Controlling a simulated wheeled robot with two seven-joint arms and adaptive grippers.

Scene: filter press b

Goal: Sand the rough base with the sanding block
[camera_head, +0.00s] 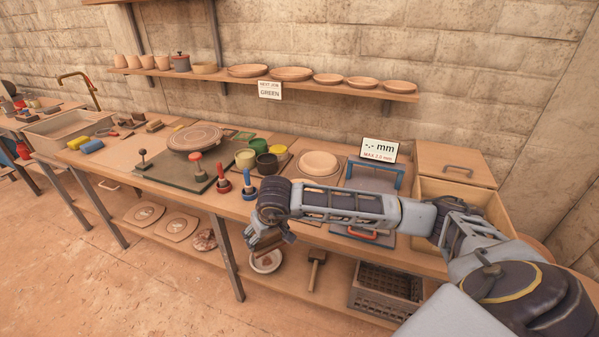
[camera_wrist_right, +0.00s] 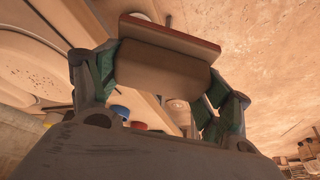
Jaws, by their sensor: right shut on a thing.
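My right gripper (camera_head: 264,242) hangs in front of the bench's front edge. In the right wrist view, the right gripper (camera_wrist_right: 160,85) is shut on the sanding block (camera_wrist_right: 165,68), a tan block with a reddish-brown face plate. The block sits between the two fingers, clear of any surface. A pale round disc (camera_head: 318,162) lies on the bench behind my right arm; I cannot tell whether it is the rough base. A large round pale piece (camera_wrist_right: 35,65) also shows at the left of the wrist view. My left gripper is out of view.
A round wheel plate (camera_head: 195,138) sits on a dark board beside several coloured pots. Red and blue stamps stand near the front edge. A display (camera_head: 380,150) reads "-.- mm, MAX 2.0 mm". A lower shelf holds a mallet (camera_head: 317,262) and a crate (camera_head: 385,290).

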